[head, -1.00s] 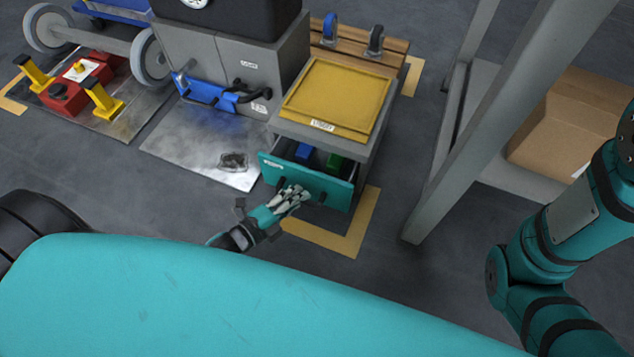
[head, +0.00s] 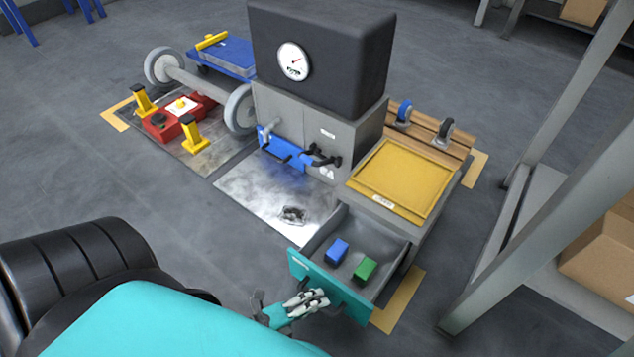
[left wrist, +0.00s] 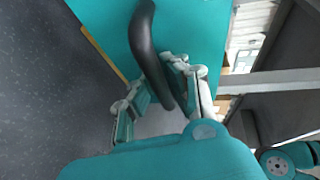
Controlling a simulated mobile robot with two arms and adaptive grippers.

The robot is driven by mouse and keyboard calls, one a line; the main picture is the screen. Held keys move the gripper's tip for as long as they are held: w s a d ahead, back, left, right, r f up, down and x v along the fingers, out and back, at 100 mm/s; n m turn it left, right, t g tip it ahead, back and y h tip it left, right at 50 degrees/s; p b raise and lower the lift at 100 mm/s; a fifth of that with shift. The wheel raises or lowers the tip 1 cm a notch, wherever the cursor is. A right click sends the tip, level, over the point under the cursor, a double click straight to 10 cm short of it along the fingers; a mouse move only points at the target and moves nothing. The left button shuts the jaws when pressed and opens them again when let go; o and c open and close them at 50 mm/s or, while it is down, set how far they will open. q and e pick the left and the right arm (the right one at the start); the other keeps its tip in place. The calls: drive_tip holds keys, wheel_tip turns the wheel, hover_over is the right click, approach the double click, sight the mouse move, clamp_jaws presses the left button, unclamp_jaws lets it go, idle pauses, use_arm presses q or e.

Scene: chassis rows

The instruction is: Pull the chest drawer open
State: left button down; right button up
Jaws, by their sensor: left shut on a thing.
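The chest drawer (head: 325,289) has a teal front and stands well out from the grey chest (head: 436,232). A blue block (head: 337,251) and a green block (head: 365,269) lie inside it. My left gripper (head: 318,297) is at the drawer's front. In the left wrist view, the black drawer handle (left wrist: 146,50) runs between the fingers of the left gripper (left wrist: 150,90), which are shut on it. The teal drawer front (left wrist: 195,25) fills the top of that view. My right gripper is not in view.
A yellow tray (head: 368,187) lies on the chest top. A grey rack post (head: 480,275) stands to the right, near a cardboard box (head: 605,250).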

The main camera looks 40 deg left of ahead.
use_arm(q)
drive_tip(key=shift+s+f, duration=0.1)
drive_tip(key=shift+f, duration=0.05)
drive_tip(key=c, duration=1.3)
unclamp_jaws()
drive_tip(key=v, duration=1.2)
drive_tip(key=shift+a, duration=0.1)
